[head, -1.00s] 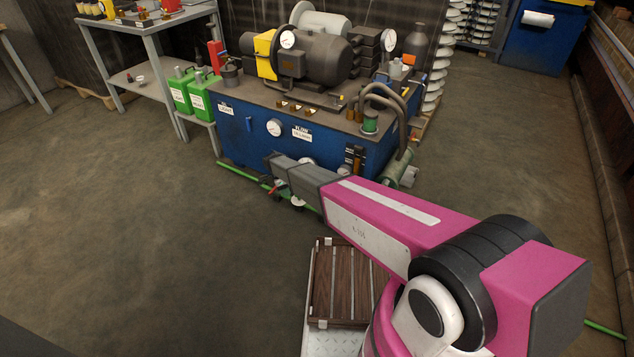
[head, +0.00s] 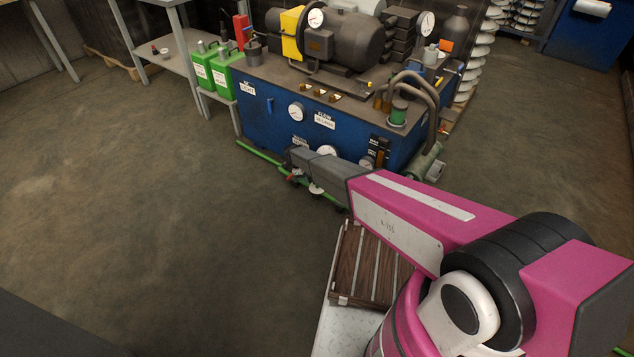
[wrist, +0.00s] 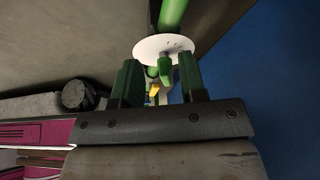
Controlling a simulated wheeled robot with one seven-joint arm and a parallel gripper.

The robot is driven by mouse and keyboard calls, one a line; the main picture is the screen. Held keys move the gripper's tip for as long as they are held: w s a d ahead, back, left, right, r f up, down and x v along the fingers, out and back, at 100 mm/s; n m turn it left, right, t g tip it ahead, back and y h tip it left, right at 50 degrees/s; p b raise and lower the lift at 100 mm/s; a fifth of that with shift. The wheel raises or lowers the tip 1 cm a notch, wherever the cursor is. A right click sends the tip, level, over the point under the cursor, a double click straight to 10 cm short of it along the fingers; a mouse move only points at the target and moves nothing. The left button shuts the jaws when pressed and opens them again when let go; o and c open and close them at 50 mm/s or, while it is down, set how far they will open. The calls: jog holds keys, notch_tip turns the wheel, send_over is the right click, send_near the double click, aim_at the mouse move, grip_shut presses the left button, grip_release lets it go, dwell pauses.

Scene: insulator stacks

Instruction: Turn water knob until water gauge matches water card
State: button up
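In the wrist view, my gripper (wrist: 160,78) has two green fingers standing apart. A green knob-like part (wrist: 165,70) with a yellow piece below it shows between and beyond them; contact with the fingers is unclear. A white disc (wrist: 150,47) sits behind it on a green pipe (wrist: 173,14). In the head view, a white disc (head: 316,188) shows low before the blue unit. A round gauge (head: 296,112) and a white card (head: 325,121) are on the unit's front. I cannot read which gauge or card is for water.
The blue unit (head: 258,118) carries a motor (head: 335,45) and hoses (head: 420,90). Green cans (head: 219,72) stand on a shelf at its left. A wooden slatted crate (head: 368,270) lies below my arm. The floor at left is clear.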

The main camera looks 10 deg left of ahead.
jog(key=d, duration=0.5)
jog(key=shift+s, duration=0.2)
jog(key=shift+d+f, duration=0.15)
jog(key=shift+d, duration=0.15)
jog(key=shift+d+f, duration=0.1)
jog(key=shift+f, duration=0.35)
grip_shut()
